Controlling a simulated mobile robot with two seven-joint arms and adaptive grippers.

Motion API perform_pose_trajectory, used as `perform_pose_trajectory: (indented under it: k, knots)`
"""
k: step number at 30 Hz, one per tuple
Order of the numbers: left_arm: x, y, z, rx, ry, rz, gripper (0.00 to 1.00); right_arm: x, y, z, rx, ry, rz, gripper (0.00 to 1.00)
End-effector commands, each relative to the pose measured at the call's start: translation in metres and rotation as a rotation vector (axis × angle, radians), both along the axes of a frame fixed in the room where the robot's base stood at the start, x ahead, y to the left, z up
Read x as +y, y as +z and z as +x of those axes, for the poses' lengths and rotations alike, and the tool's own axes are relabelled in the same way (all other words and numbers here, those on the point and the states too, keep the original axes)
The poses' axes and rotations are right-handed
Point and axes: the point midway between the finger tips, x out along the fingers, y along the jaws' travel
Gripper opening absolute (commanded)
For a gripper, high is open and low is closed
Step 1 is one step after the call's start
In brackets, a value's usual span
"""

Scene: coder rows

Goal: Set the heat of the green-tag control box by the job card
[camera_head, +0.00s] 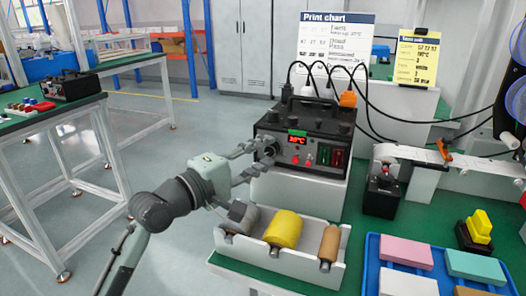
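The black control box (325,127) stands on a white stand on the green bench, with a green tag (297,132) on its upper front edge. Under the tag a small display (298,141) shows red digits, too small to read surely. My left gripper (262,159) reaches in from the left, its fingers spread above and below a dial at the box's left front. The fingers partly hide the dial, and I cannot tell whether they grip it. The yellow job card (417,60) stands behind at the right; its print is mostly too small to read. My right gripper is out of view.
A white print chart (334,42) stands behind the box. Cables arch over the box to the right. A white cradle (289,259) with grey, yellow and brown rollers lies in front. A blue tray (371,265) of coloured blocks is at the right. Another green-topped table (40,122) stands left.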

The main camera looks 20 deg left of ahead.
Motion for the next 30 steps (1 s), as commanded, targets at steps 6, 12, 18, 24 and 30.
perform_pose_trajectory:
  k: [6, 12, 18, 24, 30]
  knots:
    - [-0.002, -0.0001, 0.0035, 0.0, 0.0, 0.0, 0.33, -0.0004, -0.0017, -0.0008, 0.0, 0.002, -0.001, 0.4]
    - [-0.0018, -0.0001, 0.0032, 0.0, 0.0, 0.001, 0.21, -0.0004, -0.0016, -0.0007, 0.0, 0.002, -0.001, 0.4]
    - [-0.0017, -0.0001, 0.0032, 0.0, 0.0, 0.001, 0.0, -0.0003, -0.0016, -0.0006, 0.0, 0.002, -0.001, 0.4]
    - [-0.0015, 0.0003, 0.0031, -0.001, 0.0, 0.013, 0.0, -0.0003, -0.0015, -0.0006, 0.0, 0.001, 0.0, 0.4]
    - [-0.0017, 0.0014, 0.0032, -0.005, 0.0, 0.08, 0.0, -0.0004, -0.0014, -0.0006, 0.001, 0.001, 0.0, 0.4]
